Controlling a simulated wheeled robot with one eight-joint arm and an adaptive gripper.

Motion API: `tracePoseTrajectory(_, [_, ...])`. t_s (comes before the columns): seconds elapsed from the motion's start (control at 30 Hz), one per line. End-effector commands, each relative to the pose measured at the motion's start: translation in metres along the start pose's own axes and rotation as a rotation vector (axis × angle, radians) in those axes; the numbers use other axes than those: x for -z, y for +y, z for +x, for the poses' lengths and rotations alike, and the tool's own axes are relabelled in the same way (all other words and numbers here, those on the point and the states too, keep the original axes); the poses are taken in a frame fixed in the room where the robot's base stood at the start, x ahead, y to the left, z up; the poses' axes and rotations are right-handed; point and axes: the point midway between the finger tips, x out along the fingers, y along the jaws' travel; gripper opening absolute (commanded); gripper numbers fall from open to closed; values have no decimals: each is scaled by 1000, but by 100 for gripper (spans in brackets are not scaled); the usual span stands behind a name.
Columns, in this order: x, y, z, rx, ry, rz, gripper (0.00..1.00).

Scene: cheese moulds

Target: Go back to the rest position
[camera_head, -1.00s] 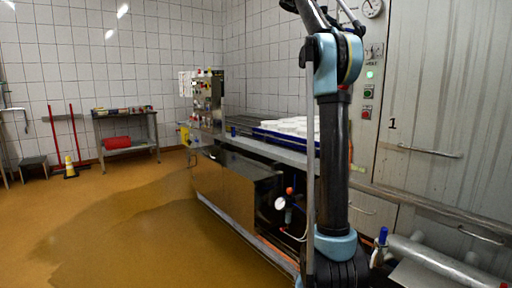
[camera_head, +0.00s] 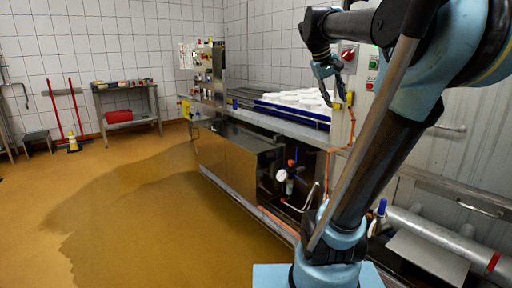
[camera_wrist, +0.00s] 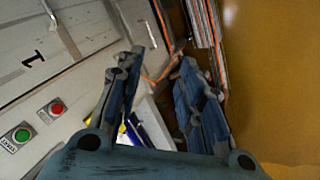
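My gripper (camera_head: 332,79) hangs at the end of my arm in the head view, in front of the wall and beside the right end of the conveyor with white moulds. In the wrist view my gripper (camera_wrist: 155,95) shows its two blue fingers spread apart, with nothing between them. The gripper is open and empty. White cheese moulds (camera_head: 300,98) stand in a blue tray (camera_head: 318,117) on the steel machine (camera_head: 235,160), left of the gripper.
A control panel with a red switch (camera_head: 347,54) is close to the gripper. A pipe (camera_head: 440,250) runs along the right. The brown floor (camera_head: 150,210) at left is clear.

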Motion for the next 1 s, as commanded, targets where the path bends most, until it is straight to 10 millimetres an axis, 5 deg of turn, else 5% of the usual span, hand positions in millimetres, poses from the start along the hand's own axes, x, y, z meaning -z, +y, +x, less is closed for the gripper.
tracePoseTrajectory(0.6, [-228, -191, 180, 367, -36, 56, 34])
tracePoseTrajectory(0.8, [-263, -225, 208, 428, -39, 64, 34])
tracePoseTrajectory(1.0, [-268, -230, 212, 438, -39, 66, 34])
